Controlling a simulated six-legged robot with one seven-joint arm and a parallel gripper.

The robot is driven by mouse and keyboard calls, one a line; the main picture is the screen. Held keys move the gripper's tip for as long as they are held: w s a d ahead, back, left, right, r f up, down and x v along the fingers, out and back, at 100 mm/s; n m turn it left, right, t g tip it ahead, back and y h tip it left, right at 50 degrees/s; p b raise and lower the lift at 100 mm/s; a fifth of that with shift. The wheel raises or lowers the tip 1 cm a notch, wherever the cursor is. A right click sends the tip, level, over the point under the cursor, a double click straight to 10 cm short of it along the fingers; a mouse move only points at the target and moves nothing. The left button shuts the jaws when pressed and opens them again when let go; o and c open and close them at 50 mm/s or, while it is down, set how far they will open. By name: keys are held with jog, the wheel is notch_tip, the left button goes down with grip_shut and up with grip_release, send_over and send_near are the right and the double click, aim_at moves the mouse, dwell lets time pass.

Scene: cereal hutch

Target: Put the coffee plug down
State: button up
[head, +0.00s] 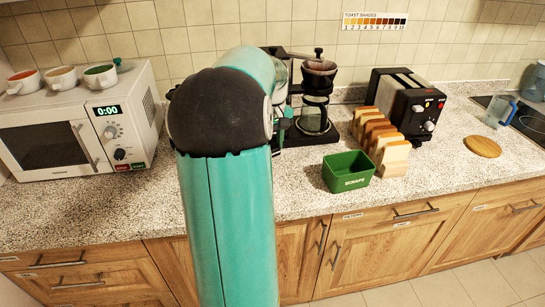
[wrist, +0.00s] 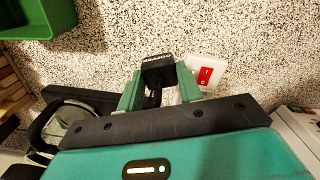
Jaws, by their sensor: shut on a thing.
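In the wrist view my gripper (wrist: 160,90) is shut on the coffee plug (wrist: 157,70), a black block with white lettering. The plug sits between the two green fingers, over the speckled counter. A white plate with a red rocker switch (wrist: 206,75) is just to the right of the plug, partly behind the right finger. Whether the plug touches the counter or the white plate I cannot tell. In the head view my own arm hides the gripper and the plug. The coffee maker (head: 318,100), black with a glass jug, stands behind and right of my arm.
The speckled counter (head: 235,190) has a green scraps bin (head: 347,171), a row of bread slices (head: 380,138) and a black toaster (head: 405,100) on the right. The white microwave (head: 75,125) with cups on top stands left. The counter in front of the microwave is clear.

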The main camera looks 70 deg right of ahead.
jog(key=d+f, duration=0.2)
jog(key=f, duration=0.1)
jog(key=w+d+f, duration=0.1)
jog(key=d+f, duration=0.2)
jog(key=shift+w+d+f, duration=0.1)
jog(key=shift+w, duration=0.1)
jog(key=shift+f, duration=1.45)
jog(key=shift+f, duration=0.45)
jog(key=shift+f, duration=0.2)
jog(key=o, duration=1)
jog(key=shift+r, duration=0.1)
